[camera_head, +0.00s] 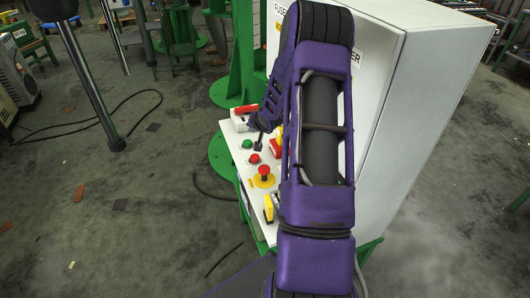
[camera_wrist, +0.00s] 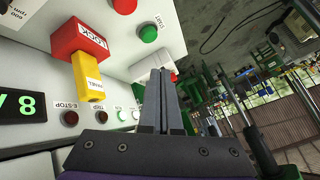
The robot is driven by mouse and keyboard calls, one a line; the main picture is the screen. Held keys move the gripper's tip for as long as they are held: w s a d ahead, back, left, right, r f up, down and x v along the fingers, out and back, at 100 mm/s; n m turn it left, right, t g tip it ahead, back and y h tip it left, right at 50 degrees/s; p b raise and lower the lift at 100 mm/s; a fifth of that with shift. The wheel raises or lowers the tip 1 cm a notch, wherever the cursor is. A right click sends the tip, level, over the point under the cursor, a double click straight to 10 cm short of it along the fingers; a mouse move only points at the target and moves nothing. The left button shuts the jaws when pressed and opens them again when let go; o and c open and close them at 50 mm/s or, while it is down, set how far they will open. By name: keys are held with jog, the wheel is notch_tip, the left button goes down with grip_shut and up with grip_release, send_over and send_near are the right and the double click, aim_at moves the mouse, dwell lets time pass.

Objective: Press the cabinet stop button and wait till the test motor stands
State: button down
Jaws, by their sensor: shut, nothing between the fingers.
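The cabinet's control panel (camera_head: 236,163) carries a red button (camera_head: 254,158), which I take for the stop button, with a green button (camera_head: 247,143) beside it. In the wrist view the red button (camera_wrist: 124,5) is cut off by the top edge, and the green button (camera_wrist: 148,34) is labelled START. My gripper (camera_wrist: 160,72) is shut and empty, its fingertips near the panel below the green button in that view. In the head view my gripper (camera_head: 258,147) is small and dark, close to both buttons; I cannot tell whether it touches the panel. I cannot identify the test motor.
A red mushroom button on a yellow base (camera_head: 264,173) and a yellow part (camera_head: 268,208) stand on the panel. The wrist view shows a red LOCK block (camera_wrist: 79,40), a yellow handle (camera_wrist: 88,78) and a lit display (camera_wrist: 22,106). The white cabinet (camera_head: 430,100) rises behind my arm.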

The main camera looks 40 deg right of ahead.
jog(key=shift+s+f+m, duration=0.35)
jog(key=shift+f+m, duration=0.15)
jog(key=shift+m, duration=0.1)
jog(key=shift+f, duration=0.1)
jog(key=b, duration=0.7)
send_over(256, 159)
notch_tip(256, 159, down, 8)
jog(key=shift+w+r, duration=0.1)
jog(key=shift+f+b, duration=0.3)
jog(key=shift+f, duration=0.1)
dwell(1.1)
jog(key=shift+f, duration=0.45)
